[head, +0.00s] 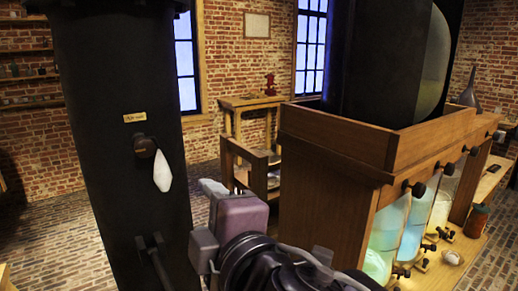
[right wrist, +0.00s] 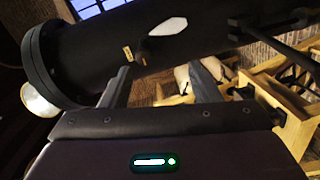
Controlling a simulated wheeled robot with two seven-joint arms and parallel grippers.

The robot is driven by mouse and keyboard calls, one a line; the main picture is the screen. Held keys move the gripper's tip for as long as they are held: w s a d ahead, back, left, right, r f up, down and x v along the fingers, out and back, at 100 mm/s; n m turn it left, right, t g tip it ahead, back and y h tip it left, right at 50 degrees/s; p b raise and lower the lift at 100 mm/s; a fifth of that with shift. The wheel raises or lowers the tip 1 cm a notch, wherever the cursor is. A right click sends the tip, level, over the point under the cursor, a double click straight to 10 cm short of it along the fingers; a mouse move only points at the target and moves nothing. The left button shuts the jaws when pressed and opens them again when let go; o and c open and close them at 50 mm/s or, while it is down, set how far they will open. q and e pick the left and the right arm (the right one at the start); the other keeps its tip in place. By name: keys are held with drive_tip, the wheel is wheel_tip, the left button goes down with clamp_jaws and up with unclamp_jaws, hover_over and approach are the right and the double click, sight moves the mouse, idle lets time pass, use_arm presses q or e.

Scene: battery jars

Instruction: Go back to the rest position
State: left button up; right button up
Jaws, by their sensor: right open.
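My right gripper (head: 207,214) is in the lower middle of the head view, in front of the wooden cabinet's left side. Its jaws are open, with nothing between them. In the right wrist view my right gripper (right wrist: 160,78) shows two separated fingers, with a dark column (right wrist: 110,55) beyond them. The same dark column (head: 115,90) stands at the left in the head view, with a small label and a white elongated piece (head: 162,171) on a dark knob. Glass jars (head: 388,226) with glowing liquid stand under the wooden cabinet (head: 335,140). My left gripper is not in view.
A wooden table (head: 250,102) with a small red object (head: 270,84) stands by the back wall. A wooden chair (head: 255,165) is behind my right gripper. Dark knobs (head: 418,189) stick out along the cabinet front. Brick floor (head: 60,245) is open at the lower left.

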drive_tip(key=w+d+f+m+g+h, duration=0.1)
drive_tip(key=d+f+m+g+h, duration=0.15)
drive_tip(key=d+f+m, duration=0.65)
drive_tip(key=w+d+f+m+g+h, duration=0.1)
drive_tip(key=d+f+m+g+h, duration=0.3)
drive_tip(key=f, duration=0.9)
drive_tip(key=s+d+f+m+g+h, duration=0.15)
drive_tip(key=s+d+f+m, duration=0.25)
drive_tip(key=s+d+f, duration=0.4)
drive_tip(key=s+d+f+m+g, duration=0.3)
drive_tip(key=s+d+f, duration=0.25)
drive_tip(key=f, duration=0.55)
drive_tip(key=s+d+f+x, duration=0.1)
drive_tip(key=s+x, duration=0.1)
drive_tip(key=x, duration=1.2)
drive_tip(key=s+d+f+g, duration=0.1)
drive_tip(key=s+f, duration=0.5)
drive_tip(key=f, duration=0.7)
drive_tip(key=s+f+g, duration=0.1)
drive_tip(key=s+f, duration=0.4)
drive_tip(key=f, duration=0.8)
drive_tip(key=s+d+f, duration=0.2)
drive_tip(key=s+f, duration=0.4)
drive_tip(key=s, duration=0.6)
drive_tip(key=shift+f+n+h, duration=0.2)
drive_tip(key=shift+n+h, duration=0.1)
